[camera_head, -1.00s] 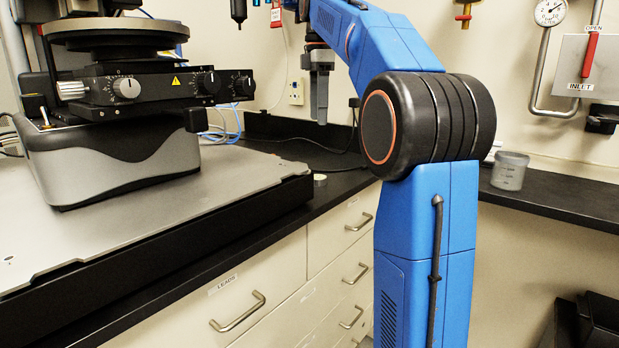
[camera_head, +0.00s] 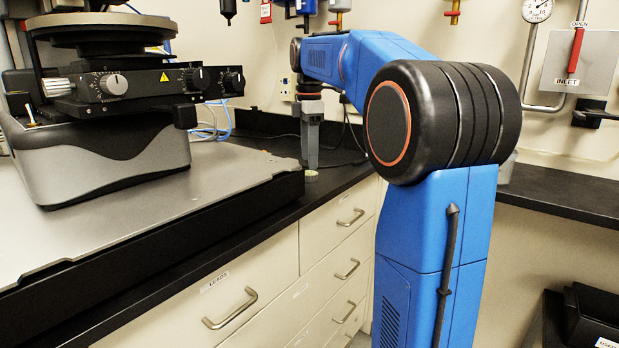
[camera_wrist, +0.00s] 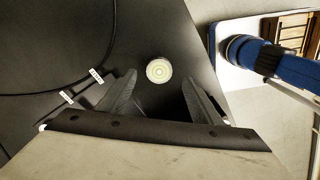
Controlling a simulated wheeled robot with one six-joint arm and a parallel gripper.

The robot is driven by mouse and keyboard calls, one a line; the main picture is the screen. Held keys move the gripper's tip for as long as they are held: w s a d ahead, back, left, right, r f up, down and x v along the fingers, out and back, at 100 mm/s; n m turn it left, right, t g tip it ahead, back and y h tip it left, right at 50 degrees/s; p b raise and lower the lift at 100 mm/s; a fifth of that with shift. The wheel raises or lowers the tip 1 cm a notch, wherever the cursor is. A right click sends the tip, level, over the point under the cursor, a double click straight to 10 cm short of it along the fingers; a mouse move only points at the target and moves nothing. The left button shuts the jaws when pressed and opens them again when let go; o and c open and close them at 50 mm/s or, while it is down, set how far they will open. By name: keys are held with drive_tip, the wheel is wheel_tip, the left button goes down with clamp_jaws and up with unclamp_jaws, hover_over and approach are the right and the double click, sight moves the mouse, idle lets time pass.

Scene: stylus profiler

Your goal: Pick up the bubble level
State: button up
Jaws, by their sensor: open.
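The bubble level (camera_wrist: 159,70) is a small round pale disc with rings on its face. It lies on the black bench top. In the wrist view it sits between and a little beyond the fingertips of my gripper (camera_wrist: 160,80), which is open and empty. In the head view the level (camera_head: 310,176) shows small on the bench just below my gripper (camera_head: 312,166), which points down. Whether the fingertips are level with the disc's height cannot be told.
The profiler (camera_head: 100,130) stands on a grey plate (camera_head: 215,185) to the left, its edge close to my gripper. A labelled cable (camera_wrist: 85,82) lies on the bench. Drawers (camera_head: 250,290) with handles are below the bench edge.

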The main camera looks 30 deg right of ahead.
sight(310, 173)
drive_tip(key=shift+d+f, duration=0.1)
drive_tip(key=shift+f, duration=2.1)
drive_tip(key=c, duration=1.2)
drive_tip(key=shift+o, duration=0.2)
drive_tip(key=shift+r, duration=0.1)
wheel_tip(310, 173, up, 10)
drive_tip(key=o, duration=0.5)
drive_tip(key=shift+c, duration=0.2)
clamp_jaws()
